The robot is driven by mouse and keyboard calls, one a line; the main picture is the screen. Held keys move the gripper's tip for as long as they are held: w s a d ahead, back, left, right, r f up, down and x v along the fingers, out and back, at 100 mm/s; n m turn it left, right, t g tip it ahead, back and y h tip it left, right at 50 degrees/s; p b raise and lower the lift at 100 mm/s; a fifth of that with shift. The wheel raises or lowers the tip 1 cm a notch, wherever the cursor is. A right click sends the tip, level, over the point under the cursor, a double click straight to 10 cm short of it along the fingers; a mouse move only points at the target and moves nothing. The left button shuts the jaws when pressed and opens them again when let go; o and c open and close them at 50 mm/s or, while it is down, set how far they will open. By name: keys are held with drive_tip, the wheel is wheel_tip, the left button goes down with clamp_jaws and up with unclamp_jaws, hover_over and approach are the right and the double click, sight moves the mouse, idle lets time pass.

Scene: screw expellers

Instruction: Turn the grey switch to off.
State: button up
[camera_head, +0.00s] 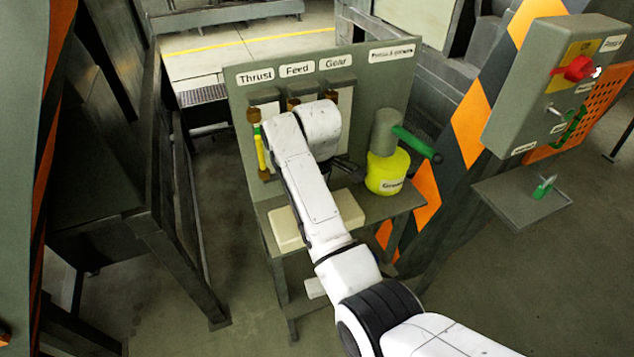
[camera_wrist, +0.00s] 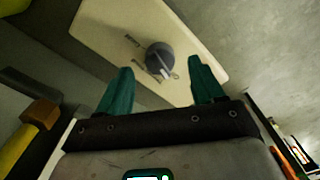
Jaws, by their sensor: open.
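The grey switch (camera_wrist: 158,55) is a round dark-grey knob with a pale pointer, on a cream box (camera_wrist: 205,38) in the wrist view. Lettering beside the knob is too small to read. The pointer points down and slightly right in that view. My gripper (camera_wrist: 160,66) is open, with its two teal fingers to the left and right of the knob in the picture. Whether they touch it I cannot tell. In the head view the cream box (camera_head: 285,230) lies on the stand's shelf, partly behind my arm. The knob is hidden there, and my gripper is mostly hidden.
A board labelled Thrust, Feed and Gear (camera_head: 380,85) rises behind the shelf. A yellow container (camera_head: 386,172) with a green handle (camera_head: 415,142) stands right of my arm. A yellow-green gauge (camera_head: 260,150) is at left. A control box with a red knob (camera_head: 578,68) is further right.

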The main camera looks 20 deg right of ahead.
wheel_tip(320, 180, up, 6)
drive_tip(key=shift+a+f+p, duration=0.1)
drive_tip(key=shift+a+p, duration=0.05)
drive_tip(key=shift+p, duration=0.3)
drive_tip(key=shift+r, duration=1.2)
drive_tip(key=s+d+f+m+h+b, duration=0.1)
drive_tip(key=s+d+f+m+b, duration=0.15)
drive_tip(key=s+d+f, duration=0.5)
drive_tip(key=s+d+f+m+h+b, duration=0.1)
drive_tip(key=s+d+f+m, duration=0.35)
drive_tip(key=s+f, duration=0.5)
drive_tip(key=s+a+f+m+y+b, duration=0.1)
drive_tip(key=s+a+f+m, duration=0.1)
drive_tip(key=s, duration=0.9)
drive_tip(key=s+a+f+m+t+b, duration=0.1)
drive_tip(key=s+f, duration=0.3)
drive_tip(key=s, duration=0.6)
drive_tip(key=shift+s+a+f+m+y, duration=0.35)
drive_tip(key=shift+a+m+y, duration=0.1)
drive_tip(key=shift+m, duration=0.25)
